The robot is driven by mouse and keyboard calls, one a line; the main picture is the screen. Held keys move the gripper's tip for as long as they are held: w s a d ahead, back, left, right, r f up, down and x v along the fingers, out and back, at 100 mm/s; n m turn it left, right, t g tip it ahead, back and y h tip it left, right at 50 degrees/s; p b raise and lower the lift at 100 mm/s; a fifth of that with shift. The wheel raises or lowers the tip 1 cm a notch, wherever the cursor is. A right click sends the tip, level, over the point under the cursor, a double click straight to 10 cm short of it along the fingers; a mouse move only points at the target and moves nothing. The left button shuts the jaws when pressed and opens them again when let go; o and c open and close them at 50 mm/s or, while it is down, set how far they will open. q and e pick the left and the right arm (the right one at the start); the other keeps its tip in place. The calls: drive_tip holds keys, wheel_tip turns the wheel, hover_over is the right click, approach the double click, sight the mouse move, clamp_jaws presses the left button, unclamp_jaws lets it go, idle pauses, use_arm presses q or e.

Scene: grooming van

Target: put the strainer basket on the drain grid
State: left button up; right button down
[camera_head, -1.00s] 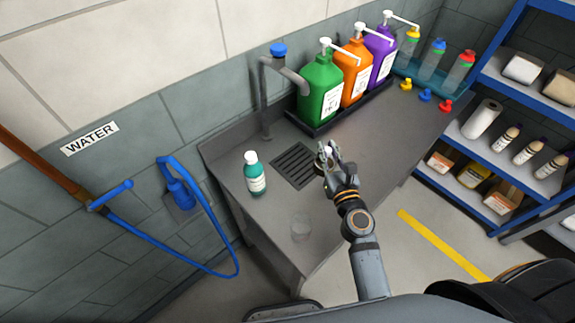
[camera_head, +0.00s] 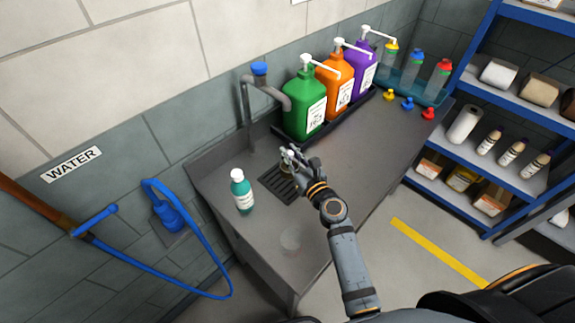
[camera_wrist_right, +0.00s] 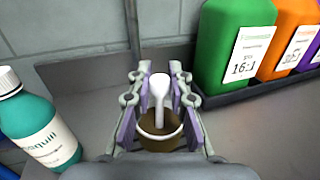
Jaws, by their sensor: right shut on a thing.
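The strainer basket (camera_wrist_right: 158,138) is a brownish round cup with a pale rim and an upright white handle, seen in the right wrist view. My right gripper (camera_head: 291,156) is shut on its handle; in the wrist view the two fingers (camera_wrist_right: 158,90) stand on either side of it. In the head view the basket (camera_head: 286,167) is partly hidden by the fingers and shows at the upper right part of the dark slotted drain grid (camera_head: 276,189). I cannot tell whether it touches the grid. My left gripper is not in view.
A teal bottle (camera_head: 242,192) stands just left of the grid. A faucet (camera_head: 247,105) rises behind it. Green (camera_head: 304,108), orange (camera_head: 336,88) and purple (camera_head: 364,68) pump jugs stand on a black tray at the back.

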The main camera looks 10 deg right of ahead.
sight(287, 169)
drive_tip(key=shift+w+a+f, duration=0.15)
drive_tip(key=shift+w+f, duration=0.4)
drive_tip(key=shift+f, duration=0.1)
drive_tip(key=f+b, duration=0.3)
drive_tip(key=f, duration=0.1)
drive_tip(key=shift+w+a, duration=0.1)
drive_tip(key=shift+w, duration=0.3)
drive_tip(key=shift+f, duration=0.15)
drive_tip(key=c, duration=1.3)
unclamp_jaws()
drive_tip(key=shift+o, duration=0.2)
